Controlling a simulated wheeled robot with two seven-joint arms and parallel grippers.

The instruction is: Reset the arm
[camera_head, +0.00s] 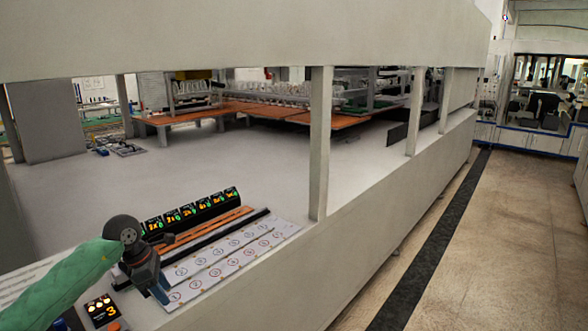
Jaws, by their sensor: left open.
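My left arm (60,285), in a green sleeve, comes in from the lower left. My left gripper (159,291) is dark grey and points down over the near left end of a pale board with circled marks (228,262). It is open, and I see nothing held in it. Whether its tips touch the board cannot be told. My right arm and right gripper are not in the picture.
A row of black displays with lit figures (190,213) stands behind the board. A small panel lit with "3" (102,310) is at the lower left. A post (320,145) and long pale beams frame the grey work surface (240,170). An aisle (480,245) runs along the right.

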